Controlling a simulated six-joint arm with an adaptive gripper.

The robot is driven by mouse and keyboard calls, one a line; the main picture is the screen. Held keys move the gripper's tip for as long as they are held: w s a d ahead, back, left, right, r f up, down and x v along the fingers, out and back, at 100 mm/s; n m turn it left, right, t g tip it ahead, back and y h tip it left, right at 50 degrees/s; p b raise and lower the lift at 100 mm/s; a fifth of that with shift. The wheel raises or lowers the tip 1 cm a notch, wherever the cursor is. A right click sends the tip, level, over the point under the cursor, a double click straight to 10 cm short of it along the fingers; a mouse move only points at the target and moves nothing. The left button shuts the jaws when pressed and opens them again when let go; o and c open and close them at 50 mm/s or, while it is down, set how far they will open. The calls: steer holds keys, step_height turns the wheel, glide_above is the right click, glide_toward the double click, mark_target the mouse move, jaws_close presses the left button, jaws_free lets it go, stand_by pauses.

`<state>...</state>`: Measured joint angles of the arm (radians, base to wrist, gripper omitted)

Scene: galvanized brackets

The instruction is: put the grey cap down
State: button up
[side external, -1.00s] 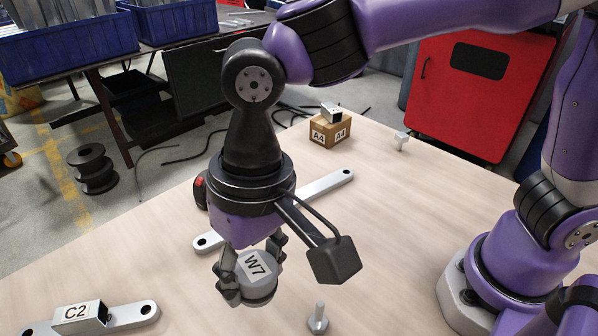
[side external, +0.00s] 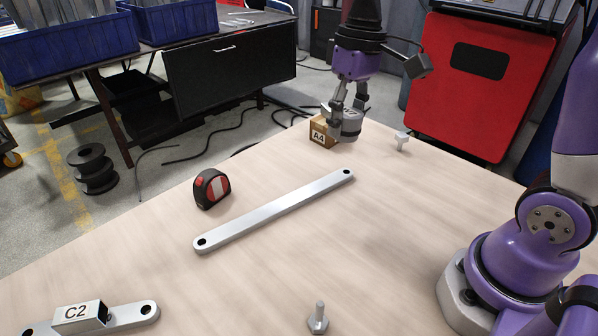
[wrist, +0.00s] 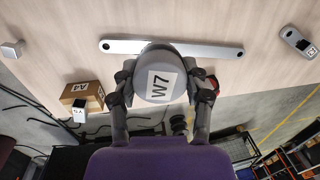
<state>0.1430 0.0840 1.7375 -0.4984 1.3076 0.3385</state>
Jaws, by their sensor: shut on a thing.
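The grey cap (wrist: 158,75), labelled W7, is a round grey piece between the fingers of my gripper (wrist: 158,90) in the wrist view. In the side view the cap (side external: 348,130) is partly covered by the fingers. My gripper (side external: 345,118) is shut on it and hangs at the far end of the table, over or in front of the cardboard box. The cap appears held above the tabletop; the gap under it is hard to judge.
A cardboard box (side external: 320,136) labelled A4 carries a metal tube piece (wrist: 79,110). A small bolt (side external: 402,140) stands right of it. A long bar (side external: 275,210), tape measure (side external: 212,188), C2 block (side external: 78,316) and near bolt (side external: 319,318) lie apart. The table's right middle is clear.

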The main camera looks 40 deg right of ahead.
steer(key=s+a+f, duration=0.2)
steer(key=a, duration=0.7)
steer(key=s+a+f, duration=0.1)
steer(key=a, duration=0.8)
steer(key=s+a+f, duration=0.3)
steer(key=s+a, duration=0.7)
steer(key=a, duration=0.1)
steer(key=shift+a, duration=0.2)
steer(key=shift+f, duration=0.1)
glide_above(226, 315)
steer(key=f, duration=0.7)
steer(key=shift+d, duration=0.2)
steer(key=shift+f, duration=1.75)
steer(key=shift+f, duration=0.2)
steer(key=o, duration=1.2)
